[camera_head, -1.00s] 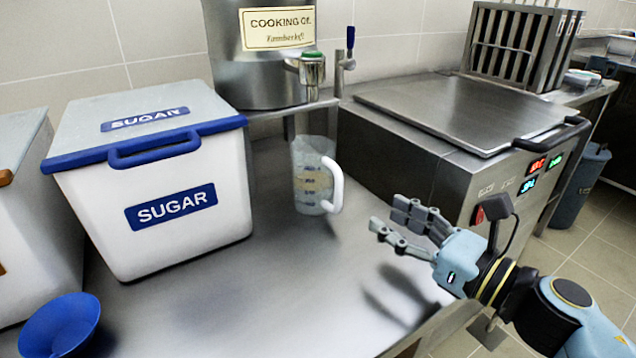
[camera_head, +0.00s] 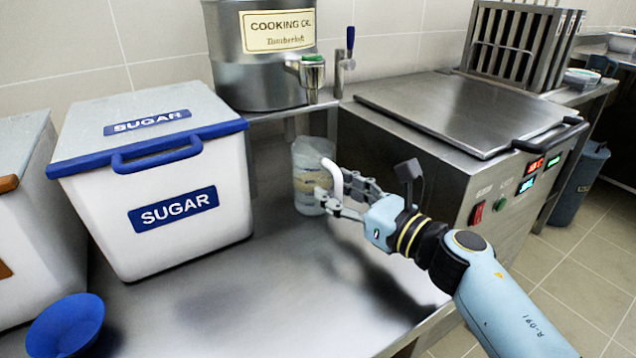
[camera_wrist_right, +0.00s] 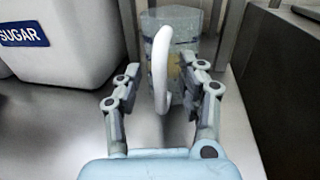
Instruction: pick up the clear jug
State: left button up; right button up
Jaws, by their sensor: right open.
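The clear jug (camera_head: 307,177) stands upright on the steel counter, with its white handle turned toward my right gripper. My right gripper (camera_head: 338,194) is at the handle in the head view. In the right wrist view the open fingers of the gripper (camera_wrist_right: 162,100) stand on either side of the white handle (camera_wrist_right: 160,72), with gaps visible on both sides. The jug's body (camera_wrist_right: 184,50) is just beyond the fingertips. The fingers hide part of the jug's lower right side in the head view. My left gripper is not in view.
A white sugar bin (camera_head: 160,215) with a blue-rimmed lid stands left of the jug. A steel fryer (camera_head: 440,170) stands close on the right. A cooking oil drum (camera_head: 268,75) with a tap is behind.

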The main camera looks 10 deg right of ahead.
grip_shut()
dwell(0.7)
